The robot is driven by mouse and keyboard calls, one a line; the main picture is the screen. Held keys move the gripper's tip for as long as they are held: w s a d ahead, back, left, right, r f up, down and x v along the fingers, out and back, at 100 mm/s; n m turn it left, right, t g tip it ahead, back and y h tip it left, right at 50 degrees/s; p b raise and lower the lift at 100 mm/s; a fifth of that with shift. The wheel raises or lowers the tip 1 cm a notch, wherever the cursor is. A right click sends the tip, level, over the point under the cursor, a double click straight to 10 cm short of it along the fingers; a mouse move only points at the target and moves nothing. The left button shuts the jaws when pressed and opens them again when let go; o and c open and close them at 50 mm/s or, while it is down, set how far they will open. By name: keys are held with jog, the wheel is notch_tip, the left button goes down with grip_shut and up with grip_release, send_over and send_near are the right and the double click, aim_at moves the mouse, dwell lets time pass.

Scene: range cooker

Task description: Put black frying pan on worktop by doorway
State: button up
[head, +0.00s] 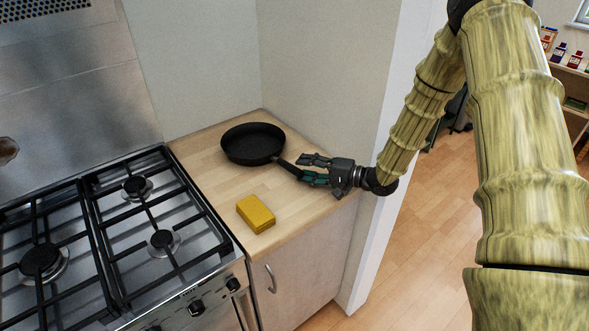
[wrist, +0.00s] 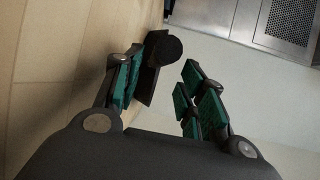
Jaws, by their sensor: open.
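The black frying pan (head: 253,144) rests on the wooden worktop (head: 200,160), in the back part beside the wall. Its handle points toward the lower right, to my gripper (head: 306,169). My gripper is open, with its fingers at the handle's end. In the wrist view the fingers of my gripper (wrist: 158,88) are apart, and the dark pan (wrist: 162,47) shows beyond and between them, close to the left finger. I cannot tell whether a finger touches the handle.
A yellow box (head: 255,213) lies on the worktop near its front edge. The gas hob (head: 110,240) with black grates is to the left. A wall stands behind the worktop, and the doorway (head: 425,220) with a wooden floor is to the right.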

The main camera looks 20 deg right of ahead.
jog(key=shift+b+v, duration=0.4)
jog(key=shift+v, duration=2.55)
